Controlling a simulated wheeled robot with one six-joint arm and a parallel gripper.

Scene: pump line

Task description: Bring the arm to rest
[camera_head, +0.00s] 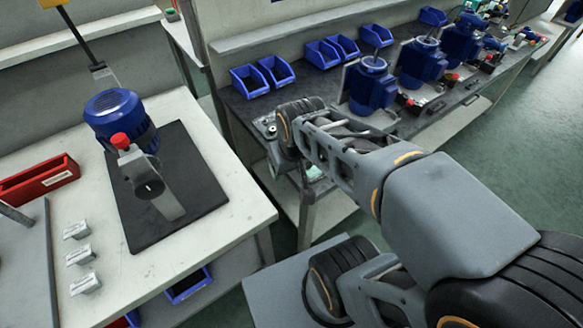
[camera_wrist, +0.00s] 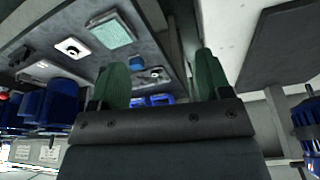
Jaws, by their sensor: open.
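My arm (camera_head: 430,210) reaches from the lower right toward the gap between two benches in the head view. Its wrist end (camera_head: 290,120) is bent over the near corner of the dark-topped bench. The fingers are hidden or too small to make out there. In the wrist view my gripper (camera_wrist: 160,72) shows two green fingers standing wide apart, with nothing between them. The fingers touch nothing that I can see.
The white bench (camera_head: 235,215) at left carries a black mat (camera_head: 195,165) with a blue pump (camera_head: 115,115), and a red bin (camera_head: 40,182). The dark bench (camera_head: 250,105) holds blue bins (camera_head: 275,70) and several blue motors (camera_head: 372,88). Green floor (camera_head: 500,140) is clear at right.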

